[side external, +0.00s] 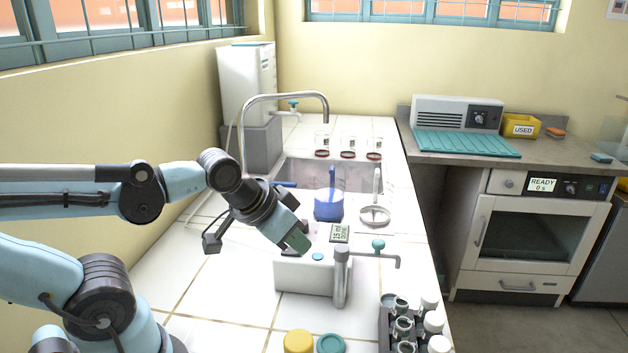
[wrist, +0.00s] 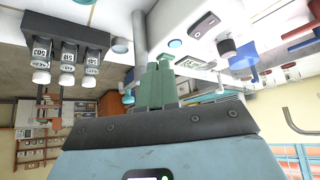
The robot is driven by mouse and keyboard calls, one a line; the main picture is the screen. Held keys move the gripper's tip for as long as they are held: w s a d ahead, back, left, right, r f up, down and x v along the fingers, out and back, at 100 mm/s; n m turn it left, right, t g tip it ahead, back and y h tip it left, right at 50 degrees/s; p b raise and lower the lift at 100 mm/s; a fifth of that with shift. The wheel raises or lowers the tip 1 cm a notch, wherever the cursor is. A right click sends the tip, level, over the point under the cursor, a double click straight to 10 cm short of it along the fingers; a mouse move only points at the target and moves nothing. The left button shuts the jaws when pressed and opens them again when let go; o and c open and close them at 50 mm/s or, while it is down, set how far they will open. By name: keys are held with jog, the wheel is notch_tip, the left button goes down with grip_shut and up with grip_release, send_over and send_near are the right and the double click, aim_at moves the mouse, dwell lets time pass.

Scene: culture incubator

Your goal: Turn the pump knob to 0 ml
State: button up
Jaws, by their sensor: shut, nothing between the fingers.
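The pump is a white box (side external: 300,278) on the tiled bench, with a blue button (side external: 317,257) on top and a small raised display (side external: 340,233) that appears to read 15 ml DONE. In the wrist view the pump body (wrist: 180,18) carries a dark knob (wrist: 227,47), a rocker switch (wrist: 205,25) and a blue button (wrist: 175,43). My gripper (side external: 300,241) is just above the pump's left rear part. Its green fingers (wrist: 160,62) are shut and empty, and appear apart from the knob in the wrist view. In the side view the knob is hidden, probably behind my gripper.
A grey cylinder (side external: 341,280) and a spout with a teal valve (side external: 378,246) stand at the pump's right. A vial rack (side external: 384,328) and yellow cap (side external: 298,342) are in front.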

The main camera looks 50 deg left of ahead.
jog(key=shift+o, duration=1.1)
jog(key=shift+w, duration=0.1)
jog(key=shift+o, duration=1.1)
jog(key=shift+w+a+r+m, duration=0.2)
jog(key=shift+a+r+m, duration=0.05)
jog(key=shift+r+m, duration=0.15)
jog(key=o, duration=0.5)
jog(key=w+a+r+m+g, duration=0.1)
jog(key=w+a+r+m, duration=0.1)
jog(key=m, duration=0.1)
jog(key=w+a+r+m+g, duration=0.2)
jog(key=m, duration=0.1)
jog(key=shift+a+r+m+y, duration=0.1)
jog(key=shift+m+y, duration=0.2)
jog(key=w+a+r+m+g, duration=0.2)
jog(key=w+a+m+g, duration=0.2)
jog(key=a+m, duration=0.4)
jog(key=shift+m, duration=0.6)
jog(key=f, duration=0.4)
jog(key=d+f, duration=0.1)
jog(key=f, duration=0.6)
jog(key=shift+w+d+f, duration=0.15)
jog(key=shift+d+f, duration=0.05)
jog(key=shift+f, duration=0.15)
grip_shut()
